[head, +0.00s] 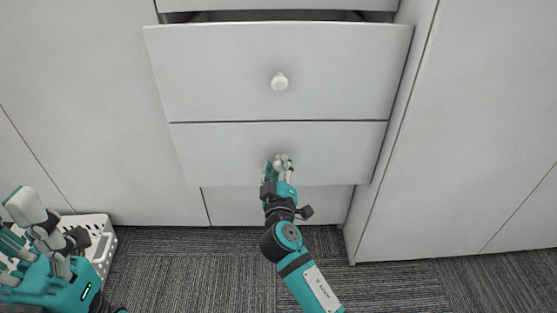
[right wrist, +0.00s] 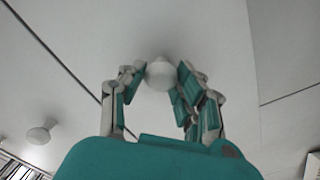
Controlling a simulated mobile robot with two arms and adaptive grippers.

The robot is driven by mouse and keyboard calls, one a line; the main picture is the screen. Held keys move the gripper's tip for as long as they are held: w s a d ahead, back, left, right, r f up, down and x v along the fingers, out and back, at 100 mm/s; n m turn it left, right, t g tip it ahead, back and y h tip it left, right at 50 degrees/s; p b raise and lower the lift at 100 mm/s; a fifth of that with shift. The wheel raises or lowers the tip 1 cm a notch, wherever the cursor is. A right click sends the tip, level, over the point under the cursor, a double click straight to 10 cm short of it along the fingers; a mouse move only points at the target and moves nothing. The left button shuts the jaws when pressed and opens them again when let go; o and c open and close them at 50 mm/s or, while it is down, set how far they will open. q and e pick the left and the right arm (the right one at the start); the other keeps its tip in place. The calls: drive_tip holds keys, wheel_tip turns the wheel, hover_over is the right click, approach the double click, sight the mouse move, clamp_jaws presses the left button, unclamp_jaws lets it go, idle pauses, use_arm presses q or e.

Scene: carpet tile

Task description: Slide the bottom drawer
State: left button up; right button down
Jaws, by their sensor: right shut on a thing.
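The bottom drawer (head: 340,150) is a plain pale grey front, the lower of two large fronts in the head view. Its lower edge overhangs the cabinet panel below. My right gripper (head: 279,163) is at the middle of this front. In the right wrist view its fingers (right wrist: 161,80) are shut around a round white knob (right wrist: 160,73).
The drawer above, with its own white knob (head: 280,82), stands out, with a dark gap along its top. Flat cabinet panels (head: 480,120) flank the drawers. A white perforated basket (head: 102,243) sits on the grey striped carpet (head: 190,265) at the left. The carpet ahead is clear.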

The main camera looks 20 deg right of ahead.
drive_tip(key=c, duration=0.9)
unclamp_jaws()
drive_tip(key=v, duration=1.2)
drive_tip(key=shift+a+r, duration=0.1)
